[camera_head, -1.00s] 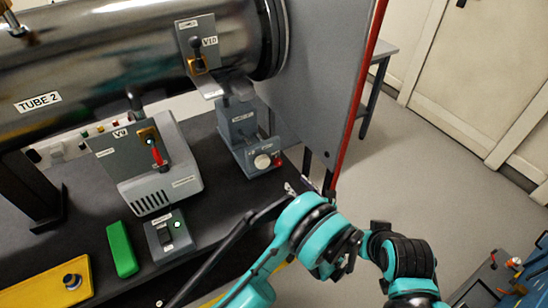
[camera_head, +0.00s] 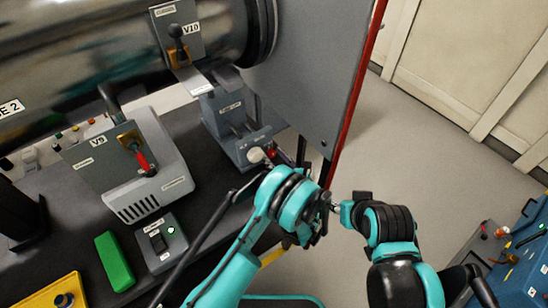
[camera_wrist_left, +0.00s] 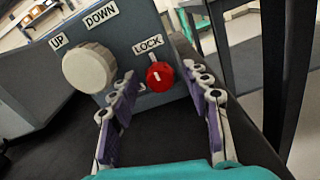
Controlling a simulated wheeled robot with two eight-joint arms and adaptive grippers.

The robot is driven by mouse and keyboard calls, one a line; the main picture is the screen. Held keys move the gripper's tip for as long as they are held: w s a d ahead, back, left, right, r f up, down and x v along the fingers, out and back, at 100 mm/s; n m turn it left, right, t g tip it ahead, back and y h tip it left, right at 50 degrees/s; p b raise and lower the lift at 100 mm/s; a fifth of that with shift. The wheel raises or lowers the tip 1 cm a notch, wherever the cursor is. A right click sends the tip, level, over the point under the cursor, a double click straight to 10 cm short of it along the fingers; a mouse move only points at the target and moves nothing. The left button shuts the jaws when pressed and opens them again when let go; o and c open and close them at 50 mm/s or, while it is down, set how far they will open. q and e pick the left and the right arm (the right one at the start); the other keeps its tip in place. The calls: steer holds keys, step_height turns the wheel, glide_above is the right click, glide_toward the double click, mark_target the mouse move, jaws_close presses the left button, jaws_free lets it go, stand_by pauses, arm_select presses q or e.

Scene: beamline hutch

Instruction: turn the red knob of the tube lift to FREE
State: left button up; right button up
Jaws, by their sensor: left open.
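The red knob (camera_wrist_left: 160,76) is on the front of the grey tube lift box (camera_wrist_left: 125,55), below and right of a larger pale knob (camera_wrist_left: 90,67). The LOCK label (camera_wrist_left: 148,45) is just above it. A small pale mark shows on its face, and another label is mostly hidden by a finger. In the head view the red knob (camera_head: 272,153) is partly covered. My left gripper (camera_wrist_left: 160,80) is open, its two fingers spread to either side of the knob, with no clear contact. It also shows in the head view (camera_head: 284,161).
The V9 control box (camera_head: 150,175), a small switch box (camera_head: 160,243), a green block (camera_head: 114,261) and a yellow plate (camera_head: 55,297) stand left on the black bench. A red-edged grey panel (camera_head: 315,70) rises right of the lift. A dark post (camera_wrist_left: 287,75) stands close right of my gripper.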

arm_select(q)
jaws_close()
steer(key=shift+n, duration=0.3)
steer(key=n, duration=0.3)
steer(key=shift+n, duration=0.3)
steer(key=n, duration=0.4)
steer(key=shift+a, duration=0.1)
steer(key=n, duration=0.9)
steer(key=shift+n, duration=0.3)
stand_by(0.3)
